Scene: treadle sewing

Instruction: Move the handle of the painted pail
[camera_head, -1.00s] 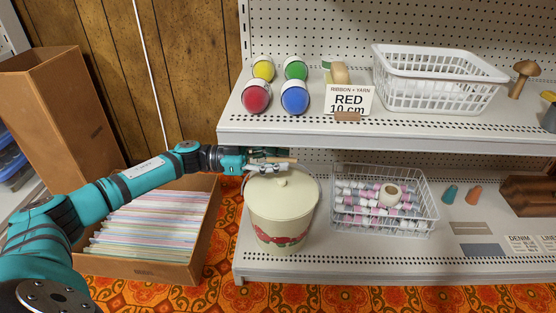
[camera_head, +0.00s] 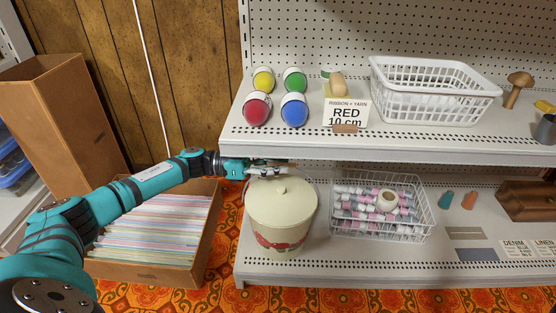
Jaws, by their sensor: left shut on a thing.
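The painted pail (camera_head: 279,220) is cream with a red painted band and a lid with a small knob. It stands upright at the left end of the lower shelf. My left arm comes in from the left, and my left gripper (camera_head: 272,170) is just above the back of the pail's lid, under the upper shelf's edge. It is shut on the pail's handle, a thin wire bail, of which little shows here. The gripper hides most of the handle's top. My right gripper is not in view.
The upper shelf (camera_head: 340,146) overhangs close to my left gripper. A white wire basket (camera_head: 428,212) of spools stands right of the pail. A cardboard box of patterns (camera_head: 150,275) sits on the floor to the left.

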